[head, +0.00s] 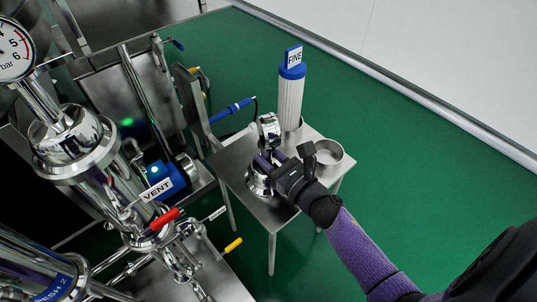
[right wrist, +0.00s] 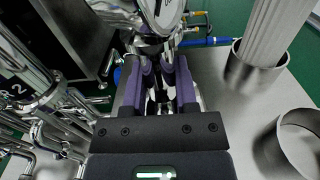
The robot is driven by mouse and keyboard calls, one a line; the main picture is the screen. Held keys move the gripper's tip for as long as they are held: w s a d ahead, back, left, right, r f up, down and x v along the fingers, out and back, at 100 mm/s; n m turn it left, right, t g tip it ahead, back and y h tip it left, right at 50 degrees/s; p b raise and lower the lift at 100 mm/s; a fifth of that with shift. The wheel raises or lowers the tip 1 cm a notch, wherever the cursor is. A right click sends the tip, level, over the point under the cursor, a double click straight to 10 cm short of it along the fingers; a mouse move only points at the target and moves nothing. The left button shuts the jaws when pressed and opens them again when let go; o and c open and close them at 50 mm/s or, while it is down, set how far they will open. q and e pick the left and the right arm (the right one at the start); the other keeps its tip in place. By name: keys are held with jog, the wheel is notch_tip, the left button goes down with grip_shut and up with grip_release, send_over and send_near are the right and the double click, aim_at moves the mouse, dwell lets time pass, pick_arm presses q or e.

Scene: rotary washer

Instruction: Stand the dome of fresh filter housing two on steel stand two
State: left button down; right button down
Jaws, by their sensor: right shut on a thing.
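The shiny steel dome (head: 258,184) with a round gauge (head: 268,127) on top is at the left of a small steel table. My right gripper (head: 266,162) is shut around the neck below the gauge. In the right wrist view the purple fingers (right wrist: 156,85) close on the steel neck, under the gauge (right wrist: 165,12). The dome's flange is low, at or just above the table top; I cannot tell whether it touches a stand, as the gripper hides part. A housing labelled "ESH 2" (head: 55,286) shows at the lower left. My left gripper is not in view.
A white cartridge marked FINE (head: 290,95) stands in a steel ring (right wrist: 255,75) at the table's back. An empty steel ring (head: 329,157) is at the table's right. Pipework with a VENT label (head: 158,189) and a red handle (head: 163,219) crowds the left.

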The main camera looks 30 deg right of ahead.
jog(key=shift+c, duration=1.9)
grip_release()
